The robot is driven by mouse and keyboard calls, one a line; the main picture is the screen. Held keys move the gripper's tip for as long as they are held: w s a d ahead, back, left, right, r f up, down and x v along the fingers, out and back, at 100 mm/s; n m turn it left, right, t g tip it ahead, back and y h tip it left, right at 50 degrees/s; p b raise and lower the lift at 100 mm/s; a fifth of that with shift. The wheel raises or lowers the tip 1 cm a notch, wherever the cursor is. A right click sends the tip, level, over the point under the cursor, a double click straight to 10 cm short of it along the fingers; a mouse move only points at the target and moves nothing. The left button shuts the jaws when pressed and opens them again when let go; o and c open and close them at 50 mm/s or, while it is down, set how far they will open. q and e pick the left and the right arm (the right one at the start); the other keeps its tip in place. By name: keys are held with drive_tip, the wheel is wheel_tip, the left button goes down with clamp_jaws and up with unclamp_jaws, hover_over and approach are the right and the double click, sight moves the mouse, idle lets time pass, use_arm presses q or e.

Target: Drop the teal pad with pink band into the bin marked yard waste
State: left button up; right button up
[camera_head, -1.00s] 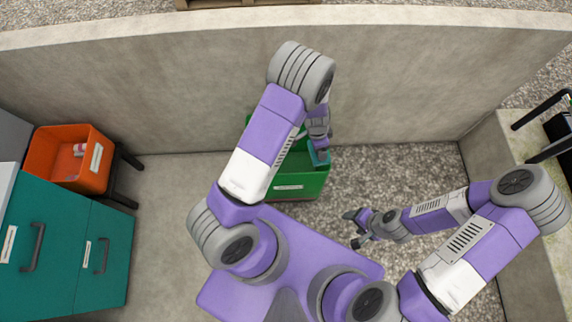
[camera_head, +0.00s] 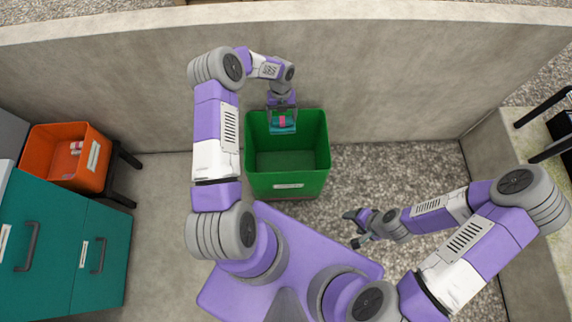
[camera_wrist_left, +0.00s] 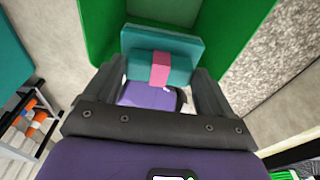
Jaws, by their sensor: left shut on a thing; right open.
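The teal pad with pink band (camera_head: 283,124) is at the far side of the green bin (camera_head: 287,184), at its back rim. In the left wrist view the pad (camera_wrist_left: 180,56) lies between the fingers, its pink band facing the camera. My left gripper (camera_head: 282,115) is shut on the pad and holds it over the back part of the bin opening. The bin is open-topped and its visible inside looks empty; its front label is too small to read. My right gripper (camera_head: 358,228) is open and empty, above the gravel to the right of the bin.
An orange bin (camera_head: 97,166) with small items inside stands at the left on a dark stand. Teal drawer cabinets (camera_head: 110,262) are below it. A concrete wall (camera_head: 400,85) runs behind the green bin. Gravel to its right is clear.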

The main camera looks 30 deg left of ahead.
use_arm(q)
drive_tip(key=shift+f+b, duration=1.6)
drive_tip(key=shift+f, duration=1.4)
drive_tip(key=o, duration=0.8)
drive_tip(key=r, duration=0.2)
drive_tip(key=r+p, duration=0.1)
drive_tip(key=r, duration=0.2)
drive_tip(key=w+r+p, duration=0.1)
drive_tip(key=r, duration=0.1)
drive_tip(key=shift+a+r, duration=0.3)
drive_tip(key=shift+r, duration=0.05)
drive_tip(key=shift+d+f, duration=0.1)
